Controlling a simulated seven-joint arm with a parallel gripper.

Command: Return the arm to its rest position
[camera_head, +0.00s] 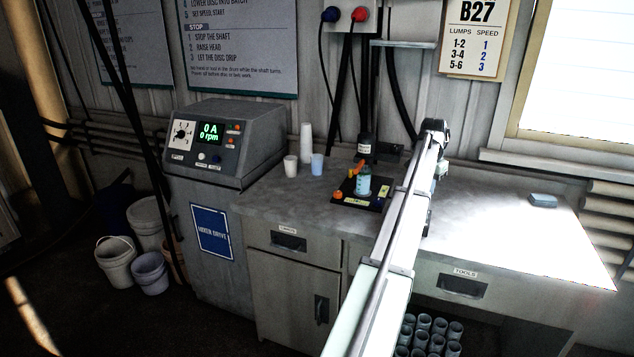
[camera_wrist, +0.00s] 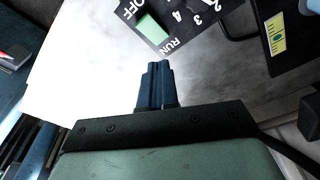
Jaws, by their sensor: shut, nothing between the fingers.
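My arm (camera_head: 392,230) reaches from the bottom centre of the head view up over the bench, with its far end (camera_head: 435,135) near the back wall. The fingers are not visible in that view. In the wrist view my gripper (camera_wrist: 156,66) has its two dark blue fingers together, with nothing between them. The fingertips are just below a marked panel (camera_wrist: 172,20) with OFF, RUN, numbers and a green block (camera_wrist: 153,31). I cannot tell whether they touch it.
A container with teal contents (camera_head: 363,183) stands on a black base (camera_head: 375,204) left of my arm. Cups (camera_head: 317,164) stand further left beside the grey drive cabinet (camera_head: 225,150), its display reading 0 A, 0 rpm. A small blue block (camera_head: 543,200) lies right; the surrounding bench is clear.

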